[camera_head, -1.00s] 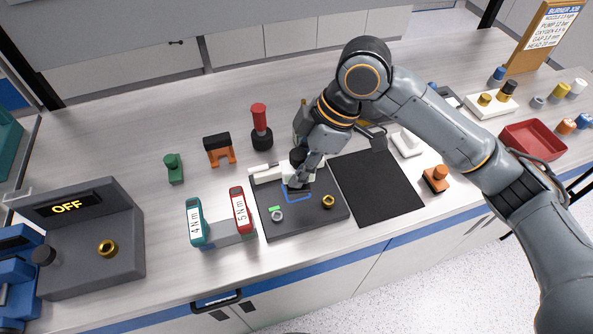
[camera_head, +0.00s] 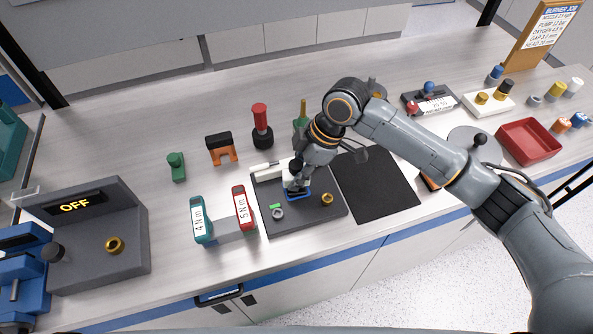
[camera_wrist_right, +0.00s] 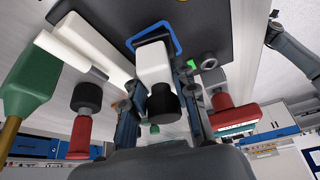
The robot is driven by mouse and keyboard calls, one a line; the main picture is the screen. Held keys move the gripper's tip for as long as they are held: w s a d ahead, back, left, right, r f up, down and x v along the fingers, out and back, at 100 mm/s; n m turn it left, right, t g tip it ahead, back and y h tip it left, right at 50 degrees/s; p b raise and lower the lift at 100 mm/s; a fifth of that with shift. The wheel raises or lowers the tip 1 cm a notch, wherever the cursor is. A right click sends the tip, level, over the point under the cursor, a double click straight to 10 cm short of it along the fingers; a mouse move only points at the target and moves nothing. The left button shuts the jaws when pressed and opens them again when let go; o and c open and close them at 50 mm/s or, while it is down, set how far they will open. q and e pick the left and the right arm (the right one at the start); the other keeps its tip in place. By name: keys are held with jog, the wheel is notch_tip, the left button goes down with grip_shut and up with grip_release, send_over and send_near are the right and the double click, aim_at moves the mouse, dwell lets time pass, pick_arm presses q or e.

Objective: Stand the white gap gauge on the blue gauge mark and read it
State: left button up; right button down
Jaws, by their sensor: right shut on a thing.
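The white gap gauge (camera_wrist_right: 153,62), with a black knob (camera_wrist_right: 163,102), is between the fingers of my right gripper (camera_wrist_right: 160,88), which is shut on it. In the head view, my right gripper (camera_head: 297,186) points down over the dark plate (camera_head: 322,215), largely covering the gauge. The blue gauge mark (camera_head: 298,197) shows below the gripper. In the wrist view, the mark's blue outline (camera_wrist_right: 179,45) surrounds the gauge's far end. I cannot tell whether the gauge touches the plate. My left gripper is not in view.
A white bar-like tool (camera_head: 265,173) lies along the plate's back edge. A grey ring (camera_head: 278,213) and brass nut (camera_head: 327,199) are on the plate. Teal (camera_head: 199,220) and red (camera_head: 242,208) torque tools stand left. A black mat (camera_head: 375,186) lies right.

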jog(key=c, duration=1.1)
grip_release()
jog(key=shift+f, duration=0.1)
jog(key=shift+o, duration=0.2)
jog(key=b+v, duration=0.1)
jog(key=v, duration=1.1)
jog(key=shift+b, duration=0.35)
